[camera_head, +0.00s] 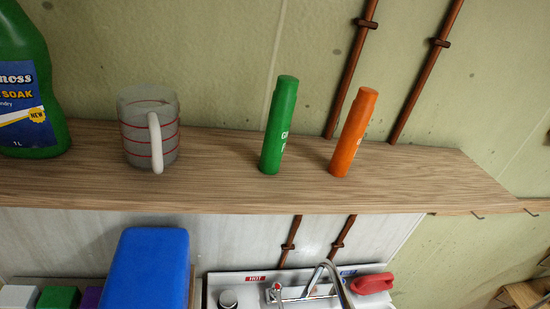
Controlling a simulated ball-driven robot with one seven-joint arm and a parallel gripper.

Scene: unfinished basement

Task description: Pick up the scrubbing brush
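The wooden shelf (225,190) crosses the view, bearing a green detergent bottle (30,85), measuring jug (150,130), green tube (279,125) and orange tube (354,132). Below are a tall blue object (148,270) and the tap (330,275). Copper pipes run up the wall.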

